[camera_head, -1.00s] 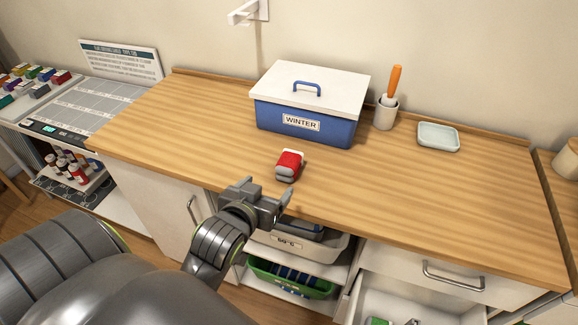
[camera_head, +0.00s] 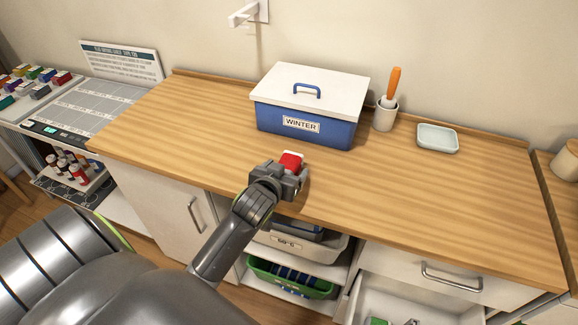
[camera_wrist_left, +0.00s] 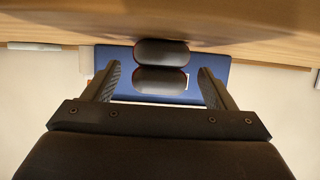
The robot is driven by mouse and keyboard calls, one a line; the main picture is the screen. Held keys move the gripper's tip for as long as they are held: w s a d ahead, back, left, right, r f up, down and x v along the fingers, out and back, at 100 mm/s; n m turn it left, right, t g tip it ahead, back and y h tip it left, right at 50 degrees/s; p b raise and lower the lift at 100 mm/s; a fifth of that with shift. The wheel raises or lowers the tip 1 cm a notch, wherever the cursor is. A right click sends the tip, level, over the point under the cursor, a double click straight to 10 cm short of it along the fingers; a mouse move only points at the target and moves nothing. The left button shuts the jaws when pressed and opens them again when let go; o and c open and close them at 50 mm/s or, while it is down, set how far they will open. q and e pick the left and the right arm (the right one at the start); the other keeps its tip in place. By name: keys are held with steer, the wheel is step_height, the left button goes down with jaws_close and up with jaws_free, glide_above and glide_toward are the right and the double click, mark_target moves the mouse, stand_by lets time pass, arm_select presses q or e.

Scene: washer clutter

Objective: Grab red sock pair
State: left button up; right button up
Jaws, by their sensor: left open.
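The red sock pair (camera_head: 291,160) is a small red folded bundle on the wooden counter, in front of the blue box. In the head view my left gripper (camera_head: 285,168) is over its near side and hides its lower part. In the left wrist view the pair (camera_wrist_left: 161,66) shows as two dark rounded ends with thin red edges, between my open left fingers (camera_wrist_left: 158,84). There is a gap between the pair and each finger. My right gripper is not in view.
A blue box (camera_head: 275,124) labelled WINTER with a white lid stands behind the socks. A cup (camera_head: 385,116) with an orange-handled tool and a pale dish (camera_head: 437,138) are to the right. An open drawer (camera_head: 390,303) juts out below. The counter's right side is clear.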

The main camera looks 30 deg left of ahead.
mark_target(289, 166)
arm_select(q)
steer(key=shift+x, duration=1.75)
steer(key=c, duration=1.1)
